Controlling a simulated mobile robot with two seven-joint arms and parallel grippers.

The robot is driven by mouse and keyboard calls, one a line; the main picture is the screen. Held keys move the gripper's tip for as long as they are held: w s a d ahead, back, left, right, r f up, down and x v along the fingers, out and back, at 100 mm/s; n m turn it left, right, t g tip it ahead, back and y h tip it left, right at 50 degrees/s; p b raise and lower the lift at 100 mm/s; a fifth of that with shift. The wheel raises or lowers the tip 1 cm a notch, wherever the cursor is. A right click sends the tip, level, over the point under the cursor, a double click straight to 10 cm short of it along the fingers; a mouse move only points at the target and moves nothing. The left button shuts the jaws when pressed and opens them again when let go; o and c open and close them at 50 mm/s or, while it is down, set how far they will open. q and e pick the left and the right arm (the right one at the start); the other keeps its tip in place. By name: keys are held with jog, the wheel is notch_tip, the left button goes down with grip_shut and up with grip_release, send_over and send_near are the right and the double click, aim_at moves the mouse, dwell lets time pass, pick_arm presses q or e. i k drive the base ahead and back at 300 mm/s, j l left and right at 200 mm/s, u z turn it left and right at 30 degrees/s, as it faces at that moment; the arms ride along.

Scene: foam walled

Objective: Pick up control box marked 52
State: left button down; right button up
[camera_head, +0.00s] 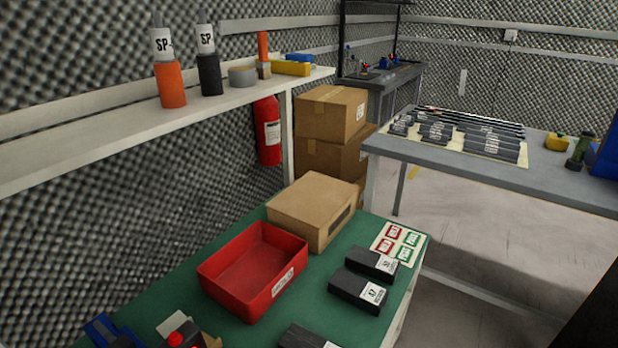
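Black control boxes with white labels lie on the green-topped bench (215,285). The farther one (370,262) lies beside the sheet of red and green labels, and its small label seems to read 52. A nearer black box (355,289) lies just in front of it, and its label looks like 47. A third black box (303,337) is cut off by the bottom edge, and its number cannot be read. Neither of my grippers is in view.
An empty red tray (252,270) and a cardboard box (314,210) stand left of the black boxes. The label sheet (398,244) lies at the bench's far right corner. A shelf (130,112) overhangs at left. A grey table (480,165) stands behind.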

aim_at(385, 268)
jog(key=i+l+u, duration=0.15)
jog(key=l+u, duration=0.3)
jog(key=l, duration=0.15)
jog(key=i+l+u, duration=0.1)
jog(key=l+u, duration=0.35)
jog(key=l, duration=0.15)
jog(key=l+u, duration=0.45)
jog(key=l, duration=0.15)
jog(key=k+l+u, duration=0.2)
jog(key=l+u, duration=0.3)
jog(key=k+l+u, duration=0.25)
jog(key=l+u, duration=0.2)
jog(key=l, duration=0.2)
